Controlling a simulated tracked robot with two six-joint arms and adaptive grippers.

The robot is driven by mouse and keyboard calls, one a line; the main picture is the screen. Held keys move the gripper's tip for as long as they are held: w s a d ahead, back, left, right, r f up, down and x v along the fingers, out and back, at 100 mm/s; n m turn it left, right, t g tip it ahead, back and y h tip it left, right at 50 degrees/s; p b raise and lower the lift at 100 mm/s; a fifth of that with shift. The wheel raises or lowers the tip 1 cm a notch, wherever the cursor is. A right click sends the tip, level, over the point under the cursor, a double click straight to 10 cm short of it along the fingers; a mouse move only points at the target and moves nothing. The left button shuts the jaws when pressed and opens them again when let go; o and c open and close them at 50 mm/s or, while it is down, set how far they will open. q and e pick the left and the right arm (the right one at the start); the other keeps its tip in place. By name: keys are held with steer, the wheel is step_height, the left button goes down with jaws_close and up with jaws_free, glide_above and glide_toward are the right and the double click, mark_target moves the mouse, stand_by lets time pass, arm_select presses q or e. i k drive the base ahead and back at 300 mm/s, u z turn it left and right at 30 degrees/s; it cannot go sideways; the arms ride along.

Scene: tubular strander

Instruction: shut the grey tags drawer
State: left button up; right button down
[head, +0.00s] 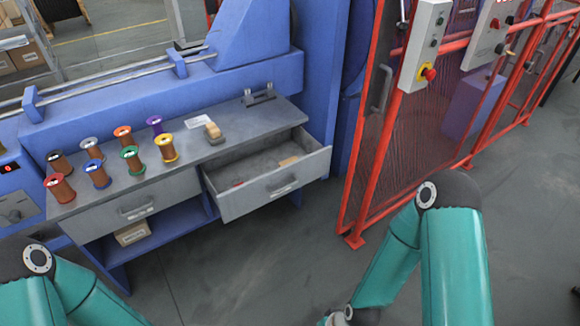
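The grey drawer (273,184) on the right side of the workbench is pulled out, with its front panel and handle facing me. Inside it lie a small tan block and a small reddish item. I cannot read a tags label on it. A second grey drawer (120,212) to its left is shut. My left arm enters at the bottom left and my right arm at the bottom right. Both are well apart from the bench. Neither gripper's fingers can be seen in the head view.
Several coloured spools stand on the grey bench top (185,183), with a tan-topped block (213,132) near the open drawer. A red-framed fence (380,125) with a control box (424,45) stands to the right. The floor (270,270) before the bench is clear.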

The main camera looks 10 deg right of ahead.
mark_target(256, 164)
steer(key=i, duration=1)
steer(key=u, duration=0.05)
